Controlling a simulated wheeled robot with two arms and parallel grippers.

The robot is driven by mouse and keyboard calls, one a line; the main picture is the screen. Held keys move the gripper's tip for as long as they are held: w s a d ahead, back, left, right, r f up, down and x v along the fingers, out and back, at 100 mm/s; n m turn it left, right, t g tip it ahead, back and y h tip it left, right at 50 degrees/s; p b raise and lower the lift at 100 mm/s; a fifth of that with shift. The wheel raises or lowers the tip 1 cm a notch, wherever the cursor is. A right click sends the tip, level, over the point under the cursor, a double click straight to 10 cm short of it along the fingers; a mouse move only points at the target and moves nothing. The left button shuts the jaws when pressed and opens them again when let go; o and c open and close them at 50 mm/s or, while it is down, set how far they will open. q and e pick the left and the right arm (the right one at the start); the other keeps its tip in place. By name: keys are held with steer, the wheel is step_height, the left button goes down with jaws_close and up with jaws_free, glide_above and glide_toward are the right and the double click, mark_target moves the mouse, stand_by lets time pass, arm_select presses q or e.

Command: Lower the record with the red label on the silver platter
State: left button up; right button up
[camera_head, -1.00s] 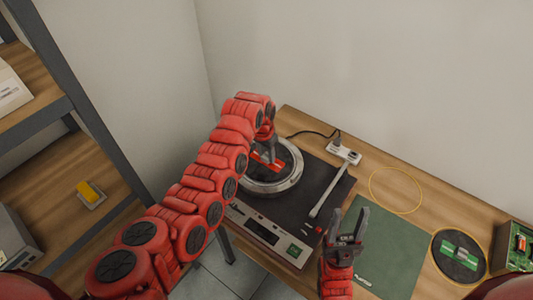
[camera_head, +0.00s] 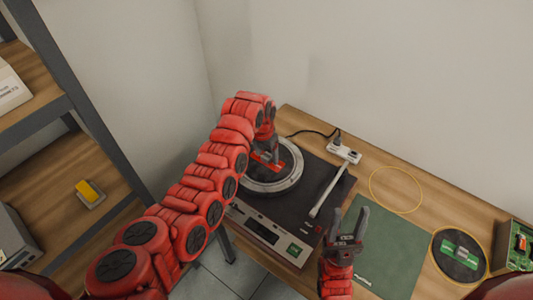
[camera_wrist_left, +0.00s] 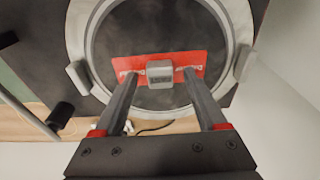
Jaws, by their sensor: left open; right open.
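The record with the red label (camera_wrist_left: 215,86) is a dark disc lying inside the ring of the silver platter (camera_head: 291,179). The silver platter's rim (camera_wrist_left: 76,35) surrounds it in the left wrist view. Its label is a red rectangle with a grey block (camera_wrist_left: 160,73) at the centre. My left gripper (camera_wrist_left: 163,76) is open over the label, its fingertips on either side of the block, with small gaps visible. Whether the disc lies fully flat is hard to tell. My right gripper (camera_head: 348,228) is open and empty in front of the turntable's right side.
The turntable (camera_head: 272,218) has a tone arm (camera_head: 330,189) on its right. A green mat (camera_head: 388,243), a yellow ring (camera_head: 397,190), a green-labelled record (camera_head: 460,256) and a green crate (camera_head: 516,245) lie further right. A power strip (camera_head: 345,153) sits behind.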

arm_select(q)
steer(key=shift+r+b, duration=0.3)
steer(key=shift+r, duration=0.25)
steer(key=r, duration=0.2)
steer(key=r+b, duration=0.1)
steer(key=r, duration=0.1)
steer(key=r+b, duration=0.1)
steer(key=r, duration=0.1)
steer(key=shift+s+a+r, duration=0.3)
steer(key=shift+s+a, duration=0.05)
steer(key=shift+a, duration=0.05)
step_height(320, 180, up, 15)
steer(key=s+p, duration=0.1)
steer(key=p, duration=0.3)
steer(key=shift+s+a+r, duration=0.2)
steer(key=shift+a, duration=0.15)
